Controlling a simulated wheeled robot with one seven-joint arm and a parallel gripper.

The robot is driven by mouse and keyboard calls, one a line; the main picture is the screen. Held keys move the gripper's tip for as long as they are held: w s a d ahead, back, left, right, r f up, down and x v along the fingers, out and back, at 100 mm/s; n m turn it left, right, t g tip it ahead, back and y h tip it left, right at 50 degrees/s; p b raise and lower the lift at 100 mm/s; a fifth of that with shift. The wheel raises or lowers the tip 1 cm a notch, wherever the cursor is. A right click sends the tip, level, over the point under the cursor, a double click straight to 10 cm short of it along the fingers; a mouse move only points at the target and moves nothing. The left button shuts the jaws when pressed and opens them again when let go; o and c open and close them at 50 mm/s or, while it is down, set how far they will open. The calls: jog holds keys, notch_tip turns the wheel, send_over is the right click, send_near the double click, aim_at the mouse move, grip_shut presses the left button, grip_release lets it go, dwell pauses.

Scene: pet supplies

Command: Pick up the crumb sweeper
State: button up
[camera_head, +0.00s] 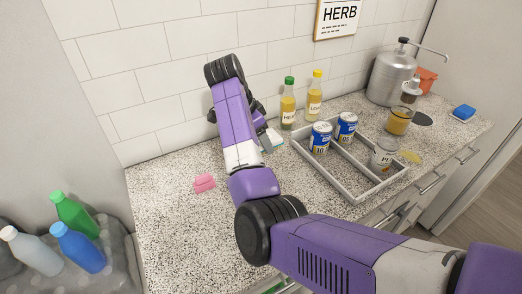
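A small white and teal object (274,137) lies on the speckled counter, just right of my forearm and left of the divided tray. It may be the crumb sweeper, but it is partly hidden and too small to be sure. My gripper (259,118) shows only as dark parts behind my purple forearm, close above and beside that object. Its fingers are mostly hidden, so I cannot tell whether they are open or touch the object. A small pink item (204,183) lies apart on the counter, left of my arm.
A grey divided tray (347,188) holds cans and a jar. Two bottles (288,105) (314,98) stand behind it by the tiled wall. A metal dispenser (391,78) and a blue sponge (464,112) are at right. The counter's left front is clear.

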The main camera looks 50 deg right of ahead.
notch_tip(320, 180, up, 15)
jog(key=p, duration=0.1)
jog(key=shift+f+p, duration=0.15)
jog(key=shift+p, duration=0.15)
